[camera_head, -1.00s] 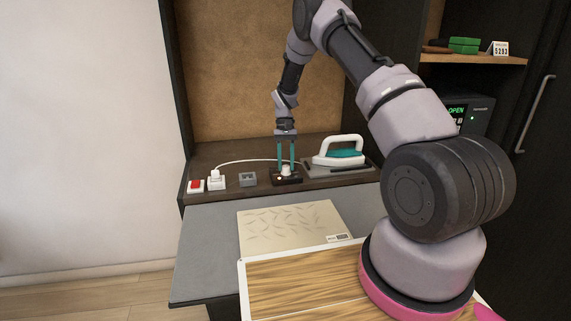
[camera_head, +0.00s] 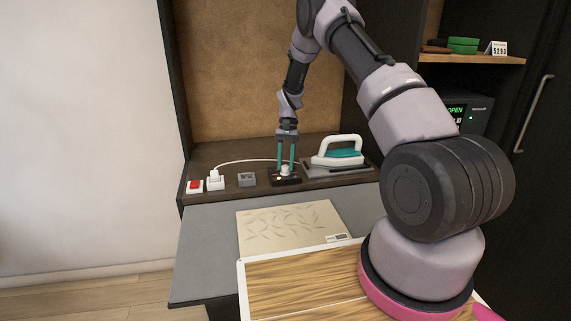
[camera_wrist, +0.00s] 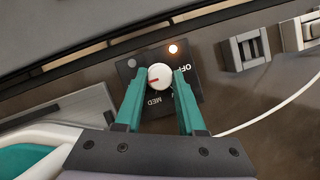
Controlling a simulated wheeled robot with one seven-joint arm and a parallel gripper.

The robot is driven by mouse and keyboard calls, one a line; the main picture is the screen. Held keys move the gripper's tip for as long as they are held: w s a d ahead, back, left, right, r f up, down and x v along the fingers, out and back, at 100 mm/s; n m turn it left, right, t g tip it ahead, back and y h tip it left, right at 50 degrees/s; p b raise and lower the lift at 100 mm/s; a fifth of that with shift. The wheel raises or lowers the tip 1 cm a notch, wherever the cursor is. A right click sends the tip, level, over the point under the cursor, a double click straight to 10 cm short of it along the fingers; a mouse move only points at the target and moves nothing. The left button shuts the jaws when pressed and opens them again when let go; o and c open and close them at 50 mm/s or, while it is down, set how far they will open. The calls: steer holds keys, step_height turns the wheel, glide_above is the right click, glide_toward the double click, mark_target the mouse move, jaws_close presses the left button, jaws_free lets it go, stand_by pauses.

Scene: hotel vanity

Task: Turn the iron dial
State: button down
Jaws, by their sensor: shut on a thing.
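The iron dial (camera_wrist: 160,77) is a round white knob with a red mark, set on a dark panel (camera_wrist: 193,94) lettered OFF and MED. In the wrist view the red mark points left, and a lamp near OFF glows orange. My gripper (camera_wrist: 162,76) is shut on the dial, with one teal finger on each side of it. In the head view the dial (camera_head: 285,170) sits between my fingertips on the back shelf. The white and teal iron (camera_head: 338,151) stands on a grey rest to the right of the panel.
A white plug with a cord (camera_head: 215,179), a red switch (camera_head: 195,186) and a grey switch box (camera_head: 247,179) stand left of the panel. A patterned board (camera_head: 290,221) lies on the grey surface in front. A dark cabinet wall rises at the right.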

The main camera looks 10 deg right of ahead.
steer(key=c, duration=0.5)
jaws_free()
steer(key=v, duration=1)
steer(key=shift+w+r, duration=0.2)
steer(key=shift+r, duration=0.15)
